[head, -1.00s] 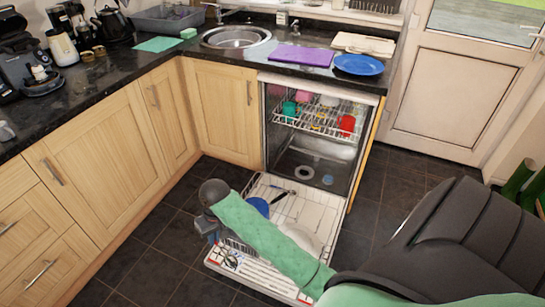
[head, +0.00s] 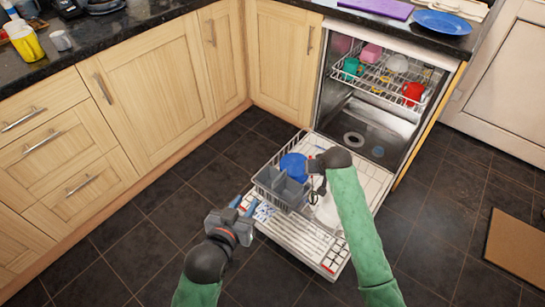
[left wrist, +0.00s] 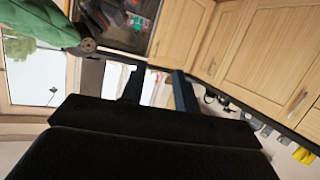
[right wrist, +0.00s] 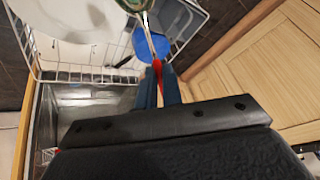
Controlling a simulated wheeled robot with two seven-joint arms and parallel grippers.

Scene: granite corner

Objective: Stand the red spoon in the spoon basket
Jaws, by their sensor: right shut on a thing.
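The grey spoon basket (head: 272,190) stands on the lower rack of the open dishwasher door in the head view. My right gripper (head: 314,167) is just right of the basket. In the right wrist view its fingers (right wrist: 161,90) are shut on the red spoon (right wrist: 158,70), whose red part shows between them and whose metal part points away. The spoon is too small to make out clearly in the head view. My left gripper (head: 243,207) is in front and left of the basket. In the left wrist view its fingers (left wrist: 158,88) are apart and empty.
A blue dish (head: 293,165) stands behind the basket, and a white plate (head: 327,212) is partly hidden by my right arm. The upper rack (head: 375,82) holds several cups, including a red one (head: 413,92).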

